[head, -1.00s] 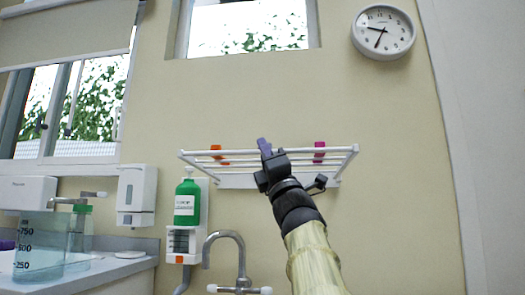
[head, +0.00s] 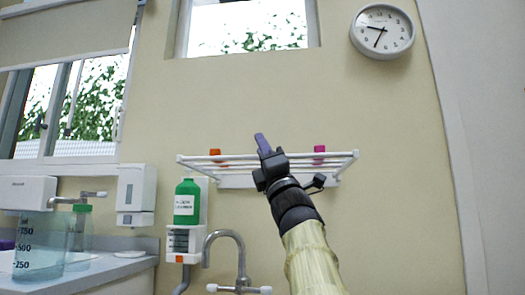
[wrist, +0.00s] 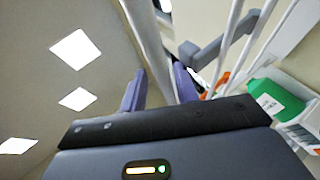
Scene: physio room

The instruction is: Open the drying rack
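The drying rack (head: 230,160) is a white wall-mounted frame with several long bars, standing out from the wall below the window. An orange thing (head: 215,152) and a magenta thing (head: 320,150) show at its bars. The exact contact is hard to see.
A green bottle (head: 187,203) in a wall holder and a curved tap (head: 238,245) are below the rack. A measuring jug (head: 38,250) stands on the counter at left. A clock (head: 382,30) hangs upper right. The wall right of the rack is clear.

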